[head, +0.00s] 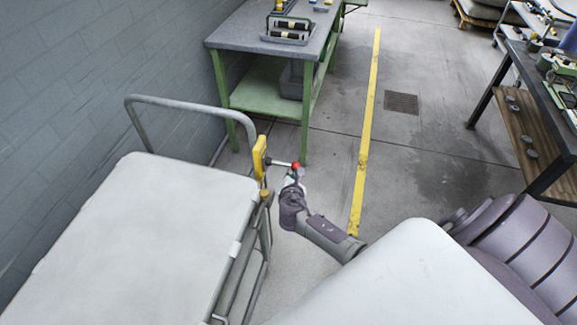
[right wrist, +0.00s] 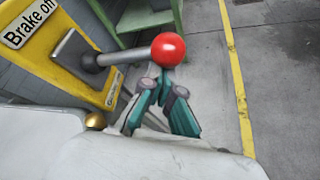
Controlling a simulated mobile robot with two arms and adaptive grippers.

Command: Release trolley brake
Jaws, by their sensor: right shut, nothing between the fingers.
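The trolley (head: 150,215) stands at the left with a pale flat top and a grey tube handle. The grey brake lever (right wrist: 130,55) sticks out sideways to the right and ends in a red knob (right wrist: 168,50), also seen in the head view (head: 296,165). My right gripper (right wrist: 163,80) is shut and empty, its fingertips just below the knob; contact is unclear. My left gripper is not in view.
A green-legged workbench (head: 265,30) with a grey top stands behind the trolley, its leg close beyond the knob. A grey wall runs along the left. Another workbench (head: 545,110) stands at the right. The floor around the yellow line (head: 367,110) is clear.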

